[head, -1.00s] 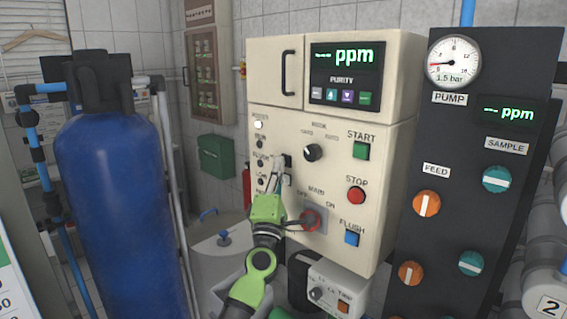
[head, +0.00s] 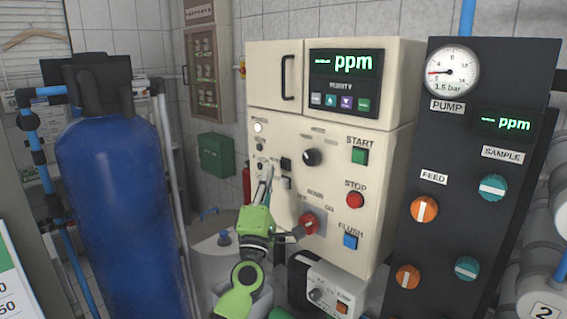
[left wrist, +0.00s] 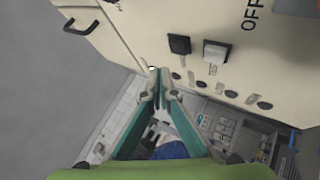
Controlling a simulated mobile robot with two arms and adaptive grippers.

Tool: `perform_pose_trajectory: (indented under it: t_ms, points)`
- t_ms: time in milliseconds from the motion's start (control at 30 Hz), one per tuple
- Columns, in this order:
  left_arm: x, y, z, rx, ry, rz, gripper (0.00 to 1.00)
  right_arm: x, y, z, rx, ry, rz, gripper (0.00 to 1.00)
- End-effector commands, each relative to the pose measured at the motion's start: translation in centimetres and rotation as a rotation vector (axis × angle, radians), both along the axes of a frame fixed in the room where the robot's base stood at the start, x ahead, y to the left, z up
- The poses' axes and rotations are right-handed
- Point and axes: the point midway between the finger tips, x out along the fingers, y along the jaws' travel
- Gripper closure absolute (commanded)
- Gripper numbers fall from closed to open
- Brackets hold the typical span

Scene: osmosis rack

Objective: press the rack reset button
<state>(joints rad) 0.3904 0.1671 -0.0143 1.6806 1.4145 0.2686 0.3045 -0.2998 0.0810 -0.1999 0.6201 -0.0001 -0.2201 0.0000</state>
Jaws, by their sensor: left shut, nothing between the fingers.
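The cream rack cabinet (head: 335,215) carries a black square button (head: 286,163) and a pale square button (head: 284,183) just below it. Both also show in the left wrist view, the black button (left wrist: 179,45) beside the pale button (left wrist: 215,52). Their labels are too blurred to tell which one is the reset. My left gripper (head: 267,167) is shut and empty, with its fingertips just left of the two buttons in the head view. In the left wrist view the closed fingertips (left wrist: 159,74) sit below the black button in the picture, not covering either button. My right gripper is not in view.
A red main switch (head: 309,222) juts out right of my left wrist. The panel also has a black mode knob (head: 312,157), a green START (head: 360,156), a red STOP (head: 355,200) and a blue FLUSH button (head: 350,241). A blue tank (head: 120,215) stands left.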

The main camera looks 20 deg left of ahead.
Motion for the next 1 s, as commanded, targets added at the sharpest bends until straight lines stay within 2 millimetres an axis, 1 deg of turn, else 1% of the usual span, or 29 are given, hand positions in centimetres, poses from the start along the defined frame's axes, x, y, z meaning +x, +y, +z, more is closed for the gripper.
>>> perform_pose_trajectory:
  t_ms: [33,200,300,1000]
  points:
    - [-0.5,0.2,0.3,0.001,0.000,0.001,1.00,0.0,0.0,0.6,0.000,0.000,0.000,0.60]
    - [-2.0,0.7,0.1,0.000,0.001,0.000,1.00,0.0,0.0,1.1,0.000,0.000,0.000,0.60]
    - [-2.6,0.9,0.1,0.000,0.001,-0.001,1.00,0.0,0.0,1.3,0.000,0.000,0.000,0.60]
    - [-2.7,0.9,0.0,0.000,0.000,0.000,1.00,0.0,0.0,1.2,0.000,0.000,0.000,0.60]
